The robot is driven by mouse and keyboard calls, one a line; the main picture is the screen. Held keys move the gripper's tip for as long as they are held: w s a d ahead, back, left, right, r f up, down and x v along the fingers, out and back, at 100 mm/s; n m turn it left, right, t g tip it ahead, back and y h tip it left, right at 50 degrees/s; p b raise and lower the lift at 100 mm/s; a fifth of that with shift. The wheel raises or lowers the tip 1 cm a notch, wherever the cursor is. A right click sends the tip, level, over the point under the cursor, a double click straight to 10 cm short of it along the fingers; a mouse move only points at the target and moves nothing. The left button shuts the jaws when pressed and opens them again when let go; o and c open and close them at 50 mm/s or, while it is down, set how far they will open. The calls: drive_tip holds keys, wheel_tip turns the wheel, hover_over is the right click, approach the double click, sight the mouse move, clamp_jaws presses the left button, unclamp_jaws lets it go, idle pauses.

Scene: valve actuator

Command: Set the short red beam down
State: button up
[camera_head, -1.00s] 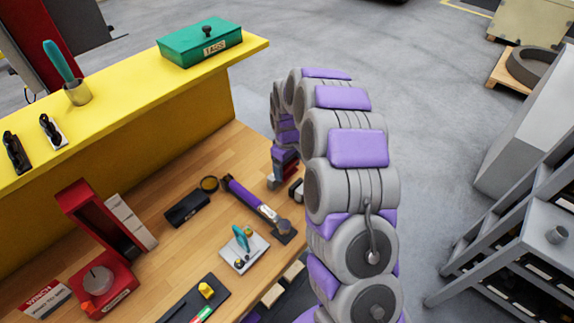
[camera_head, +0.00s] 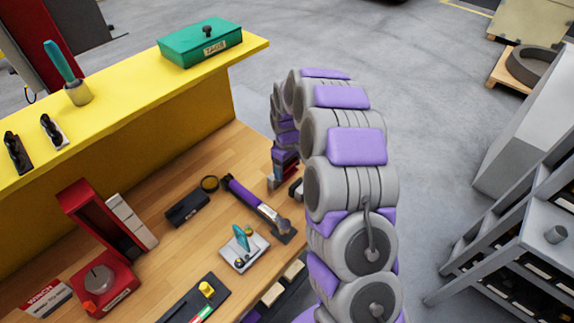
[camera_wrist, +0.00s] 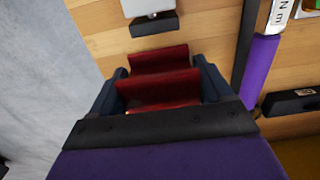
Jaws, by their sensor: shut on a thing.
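The short red beam (camera_wrist: 160,82) fills the space between the two dark blue fingers in the wrist view. It has a ridged, channel-like shape. My gripper (camera_wrist: 160,76) is shut on it, with one finger on each side. In the head view my gripper (camera_head: 283,178) is low over the right edge of the wooden bench (camera_head: 190,232), partly hidden by my arm. Only a small bit of red shows there. I cannot tell whether the beam touches the bench top.
A purple-handled tool (camera_head: 252,200) and a black case (camera_head: 187,207) lie near my gripper. A small plate with a teal handle (camera_head: 243,250) is nearer. A red stand (camera_head: 95,220) is at the left. A yellow shelf (camera_head: 130,85) runs behind. Bare wood lies between some items.

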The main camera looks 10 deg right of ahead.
drive_tip(key=shift+f, duration=3.3)
drive_tip(key=o, duration=1.4)
wheel_tip(320, 180, up, 17)
drive_tip(key=shift+r+p, duration=0.15)
drive_tip(key=shift+p, duration=0.75)
